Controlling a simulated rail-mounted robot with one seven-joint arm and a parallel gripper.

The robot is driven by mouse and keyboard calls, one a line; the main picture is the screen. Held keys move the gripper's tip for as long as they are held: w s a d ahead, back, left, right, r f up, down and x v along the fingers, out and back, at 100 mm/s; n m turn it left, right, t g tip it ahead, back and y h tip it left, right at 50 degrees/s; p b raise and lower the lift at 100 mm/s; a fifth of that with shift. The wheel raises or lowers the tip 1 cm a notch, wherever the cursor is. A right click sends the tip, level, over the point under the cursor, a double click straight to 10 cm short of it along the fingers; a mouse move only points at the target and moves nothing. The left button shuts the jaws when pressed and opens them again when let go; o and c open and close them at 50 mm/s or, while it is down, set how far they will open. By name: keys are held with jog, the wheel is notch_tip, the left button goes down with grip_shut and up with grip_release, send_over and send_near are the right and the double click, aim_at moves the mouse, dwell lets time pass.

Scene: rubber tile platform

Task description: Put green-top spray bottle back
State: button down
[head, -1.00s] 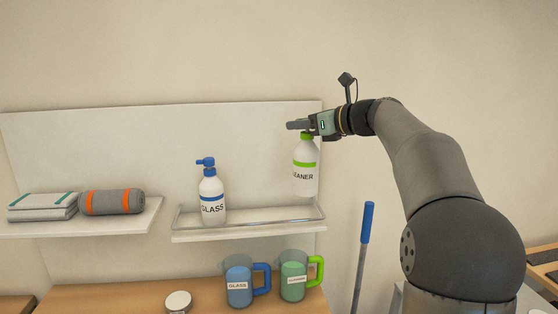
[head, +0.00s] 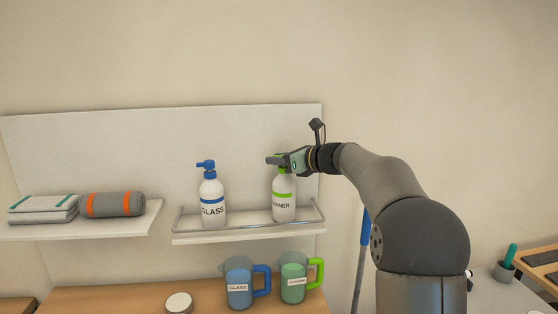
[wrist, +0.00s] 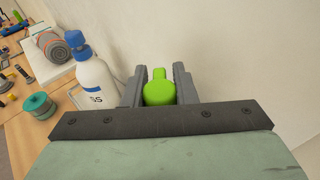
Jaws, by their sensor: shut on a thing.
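The green-top spray bottle (head: 284,204) is white with a green band and a label ending in "ANER". It is upright at the right part of the railed shelf (head: 200,236), its base at shelf level behind the front rail. I cannot tell whether its base touches the shelf. My gripper (head: 280,161) is shut on its green top. In the wrist view the green top (wrist: 159,90) sits between the two fingers of my gripper (wrist: 160,85). The blue-top GLASS bottle (head: 212,203) stands to its left on the same shelf, apart from it.
A left shelf (head: 100,226) holds folded cloths (head: 43,209) and a grey roll with orange bands (head: 113,204). Below, a blue jug (head: 238,287), a green jug (head: 292,285) and a round lid (head: 178,303) stand on a wooden counter. A blue-handled pole (head: 364,228) stands right of the shelf.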

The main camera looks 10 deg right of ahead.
jog(key=shift+f, duration=0.1)
jog(key=c, duration=1.2)
grip_release()
jog(key=shift+o, duration=0.2)
jog(key=shift+r, duration=0.25)
jog(key=b+v, duration=0.2)
jog(key=v, duration=1)
jog(key=shift+a+f, duration=0.1)
